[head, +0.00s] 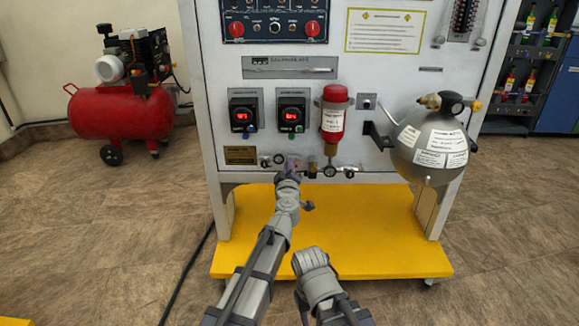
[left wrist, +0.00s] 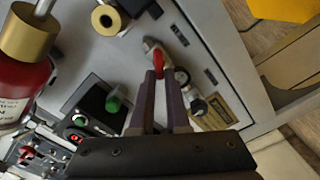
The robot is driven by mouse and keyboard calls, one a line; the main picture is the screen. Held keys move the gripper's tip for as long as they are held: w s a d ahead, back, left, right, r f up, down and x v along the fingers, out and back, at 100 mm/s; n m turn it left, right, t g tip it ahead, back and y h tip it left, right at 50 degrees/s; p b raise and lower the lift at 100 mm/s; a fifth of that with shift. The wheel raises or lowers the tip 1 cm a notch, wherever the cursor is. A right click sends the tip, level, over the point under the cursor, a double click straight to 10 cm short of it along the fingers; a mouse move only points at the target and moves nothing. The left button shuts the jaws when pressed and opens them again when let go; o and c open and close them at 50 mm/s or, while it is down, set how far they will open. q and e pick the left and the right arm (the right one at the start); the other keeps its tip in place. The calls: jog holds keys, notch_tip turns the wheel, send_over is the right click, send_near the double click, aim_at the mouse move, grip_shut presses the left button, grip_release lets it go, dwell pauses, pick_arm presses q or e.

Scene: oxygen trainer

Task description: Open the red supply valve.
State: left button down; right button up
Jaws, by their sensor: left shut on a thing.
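The red supply valve's handle (left wrist: 157,62) shows in the left wrist view as a small red lever on a metal fitting low on the panel. My left gripper (left wrist: 164,78) is shut on this red handle, with its dark fingers at the handle. In the head view my left gripper (head: 289,167) is at the panel's lower edge and hides most of the valve. My right arm (head: 312,264) is bent low in front of the yellow base; its gripper fingers do not show.
Small gauges (head: 330,171) and fittings sit close beside the valve. Above are two red-lit displays (head: 291,113) and a red-topped cylinder (head: 333,116). A grey round tank (head: 428,145) juts out at right. The yellow base (head: 380,250) extends forward below.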

pick_arm(q)
jog(key=shift+a+f+n+b, duration=0.1)
jog(key=shift+f+n+b, duration=0.15)
jog(key=shift+n, duration=1.5)
jog(key=shift+a+f+n+b, duration=0.1)
jog(key=shift+f+n+b, duration=0.1)
jog(key=shift+n, duration=1.55)
jog(key=c, duration=0.9)
grip_release()
jog(key=shift+s, duration=0.1)
jog(key=s, duration=0.7)
jog(key=shift+s, duration=0.3)
